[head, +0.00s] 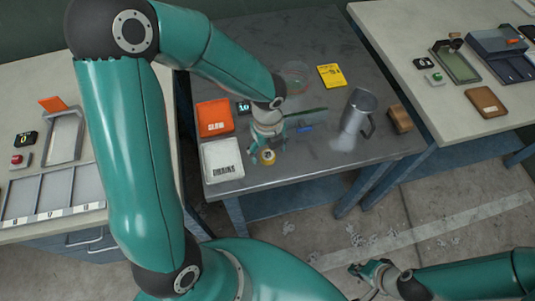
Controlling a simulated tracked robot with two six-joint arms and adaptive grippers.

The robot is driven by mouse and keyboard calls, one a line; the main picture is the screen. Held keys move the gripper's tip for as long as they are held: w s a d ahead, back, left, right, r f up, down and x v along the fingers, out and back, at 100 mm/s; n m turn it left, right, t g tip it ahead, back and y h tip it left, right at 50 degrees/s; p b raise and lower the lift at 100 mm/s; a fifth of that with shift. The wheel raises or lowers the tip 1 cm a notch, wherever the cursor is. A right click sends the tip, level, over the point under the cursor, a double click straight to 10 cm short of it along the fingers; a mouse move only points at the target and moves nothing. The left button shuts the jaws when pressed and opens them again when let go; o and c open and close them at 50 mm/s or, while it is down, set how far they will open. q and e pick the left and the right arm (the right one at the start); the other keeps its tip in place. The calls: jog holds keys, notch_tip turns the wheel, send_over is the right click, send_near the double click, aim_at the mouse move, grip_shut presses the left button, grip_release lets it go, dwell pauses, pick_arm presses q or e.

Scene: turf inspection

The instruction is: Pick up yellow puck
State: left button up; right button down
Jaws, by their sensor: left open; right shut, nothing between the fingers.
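The yellow puck (268,157) is a small yellow disc with a pale top on the dark grey table (300,173), near its front edge. My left gripper (258,150) is open and points down at the puck's left side, very close to it. I cannot tell whether its fingers touch the puck. My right gripper (366,271) is shut and empty, low over the floor at the bottom of the view.
Left of my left gripper are an orange box (214,117) and a white labelled box (222,161). A metal mug (358,112), brown block (400,119), yellow card (331,76) and glass dish (296,74) stand further right or back. Pale benches flank the table.

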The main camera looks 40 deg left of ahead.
pick_arm(q)
jog(key=shift+f, duration=0.9)
jog(key=c, duration=1.1)
jog(key=shift+c, duration=0.3)
jog(key=shift+w+r, duration=0.1)
jog(key=shift+r, duration=0.1)
